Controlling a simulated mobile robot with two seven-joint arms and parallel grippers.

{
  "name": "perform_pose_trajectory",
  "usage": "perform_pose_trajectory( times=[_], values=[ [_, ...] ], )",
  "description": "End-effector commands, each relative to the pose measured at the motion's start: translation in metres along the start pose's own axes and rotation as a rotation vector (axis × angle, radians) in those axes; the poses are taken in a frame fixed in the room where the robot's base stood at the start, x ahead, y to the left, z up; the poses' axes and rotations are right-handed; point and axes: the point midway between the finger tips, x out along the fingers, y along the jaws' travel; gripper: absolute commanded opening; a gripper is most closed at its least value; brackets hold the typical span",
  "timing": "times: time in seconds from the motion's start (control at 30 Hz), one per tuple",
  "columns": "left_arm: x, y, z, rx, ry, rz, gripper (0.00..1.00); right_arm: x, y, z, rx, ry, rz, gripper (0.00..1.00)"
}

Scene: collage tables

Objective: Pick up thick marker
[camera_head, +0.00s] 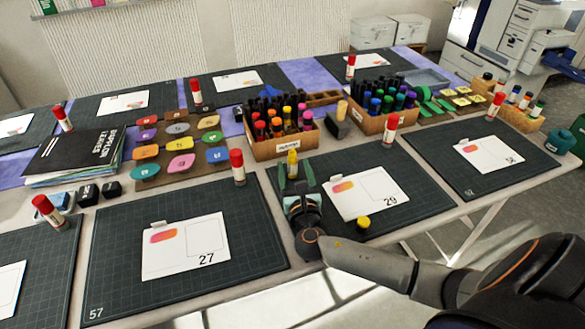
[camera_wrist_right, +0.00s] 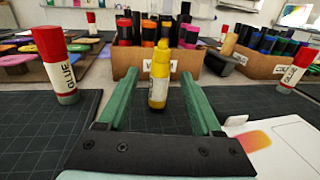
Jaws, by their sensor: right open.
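A thick yellow marker (camera_head: 292,163) stands upright on the dark cutting mat with card 29, near the mat's far left edge. In the right wrist view the yellow marker (camera_wrist_right: 159,80) appears upright between my two green fingers. My right gripper (camera_head: 296,178) is open, low over the mat, with a finger to each side of the marker. The fingers of my right gripper (camera_wrist_right: 160,98) look apart from the marker; how deep it sits between them is hard to tell. My left gripper is not in view.
A cardboard box (camera_head: 284,146) of markers stands just behind the yellow marker. A white card (camera_head: 365,192) lies right of my gripper, with a small yellow-topped object (camera_head: 363,222) by its near edge. A red-capped glue stick (camera_head: 237,167) stands to the left.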

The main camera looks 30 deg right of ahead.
Motion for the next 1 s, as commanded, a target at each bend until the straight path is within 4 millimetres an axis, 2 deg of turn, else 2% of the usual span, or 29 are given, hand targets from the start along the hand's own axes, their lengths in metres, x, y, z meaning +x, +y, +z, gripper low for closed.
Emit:
perform_pose_trajectory(
  times=[0.27,0.87,1.0],
  values=[
    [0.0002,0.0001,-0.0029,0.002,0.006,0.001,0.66,0.0046,-0.0001,-0.0002,0.001,0.001,0.000,0.67],
    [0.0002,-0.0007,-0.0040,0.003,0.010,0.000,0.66,0.0042,0.0000,-0.0002,0.001,0.001,0.000,0.00],
    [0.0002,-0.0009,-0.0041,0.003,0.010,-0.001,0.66,0.0042,0.0000,-0.0002,0.001,0.001,0.000,0.00]
  ],
)
